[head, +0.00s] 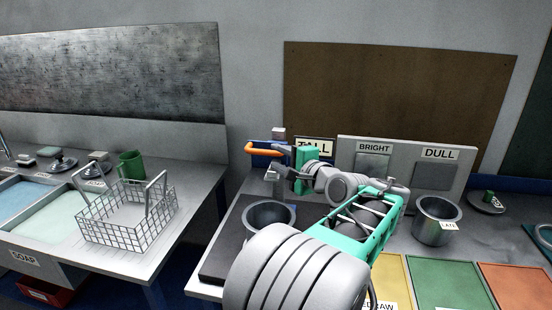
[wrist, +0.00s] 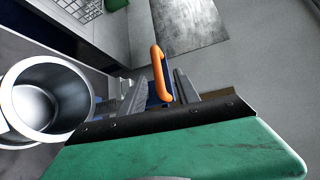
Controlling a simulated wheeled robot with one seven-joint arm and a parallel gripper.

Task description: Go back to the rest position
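My gripper (wrist: 157,92) has its two grey fingers apart in the wrist view, with a gap between them. In the head view it (head: 276,178) is above and just behind a steel pot, at the back of the right counter. An orange handle (head: 265,149) shows just above the fingers in the head view. In the wrist view the orange handle (wrist: 160,72) appears in the line of the gap; I cannot tell whether it touches a finger. The steel pot (wrist: 47,97) is left of the fingers in the wrist view and looks empty.
A second steel pot (head: 437,221) with a tag stands on the right. Signboards TALL (head: 315,146), BRIGHT (head: 374,147) and DULL (head: 438,154) stand at the back. A wire basket (head: 125,213) and green mug (head: 131,164) are on the left counter. A floor gap separates the counters.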

